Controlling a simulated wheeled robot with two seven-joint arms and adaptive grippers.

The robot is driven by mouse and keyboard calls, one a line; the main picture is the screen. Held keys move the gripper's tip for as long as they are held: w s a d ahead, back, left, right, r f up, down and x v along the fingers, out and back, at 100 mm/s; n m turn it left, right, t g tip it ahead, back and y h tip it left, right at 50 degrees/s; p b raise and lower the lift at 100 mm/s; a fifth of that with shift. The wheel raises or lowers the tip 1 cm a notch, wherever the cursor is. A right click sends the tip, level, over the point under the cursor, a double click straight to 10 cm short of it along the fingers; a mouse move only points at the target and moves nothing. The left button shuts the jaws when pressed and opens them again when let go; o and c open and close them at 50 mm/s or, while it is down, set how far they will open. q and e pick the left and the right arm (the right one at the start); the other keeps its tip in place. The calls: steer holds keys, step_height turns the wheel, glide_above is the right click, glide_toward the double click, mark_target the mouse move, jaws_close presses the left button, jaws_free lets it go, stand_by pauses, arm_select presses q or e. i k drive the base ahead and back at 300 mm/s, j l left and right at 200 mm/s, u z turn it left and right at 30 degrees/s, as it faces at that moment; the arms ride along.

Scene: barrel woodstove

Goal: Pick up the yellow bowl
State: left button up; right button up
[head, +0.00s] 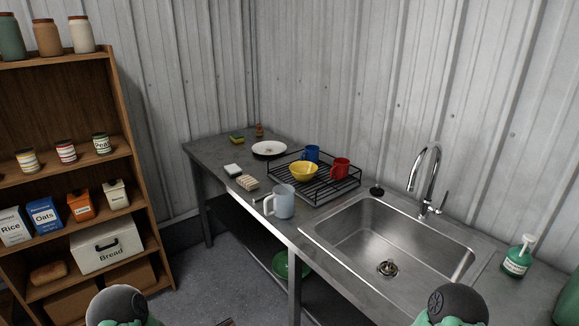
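The yellow bowl (303,171) sits upright in the black wire dish rack (327,189) on the metal counter. A blue mug (312,153) is behind it and a red mug (340,168) is to its right, both in the rack. The bowl's lower part is partly hidden by the rack's wires. Only rounded grey and green parts of my arms show at the bottom edge, well apart from the bowl. Neither gripper can be seen.
A sink (388,240) with a tall faucet (431,175) is to the right. A wooden shelf (131,150) stands at left, with open floor between.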

mark_target(302, 171)
steer(key=i+j+z, duration=0.25)
steer(key=i, duration=0.15)
steer(key=i+j, duration=0.15)
steer(key=j, duration=0.25)
steer(key=i+j+z, duration=0.2)
steer(key=j, duration=0.35)
steer(key=j+z, duration=0.25)
steer(key=j, duration=0.25)
steer(key=i+j+z, duration=0.2)
steer(key=j, duration=0.35)
steer(key=k, duration=0.1)
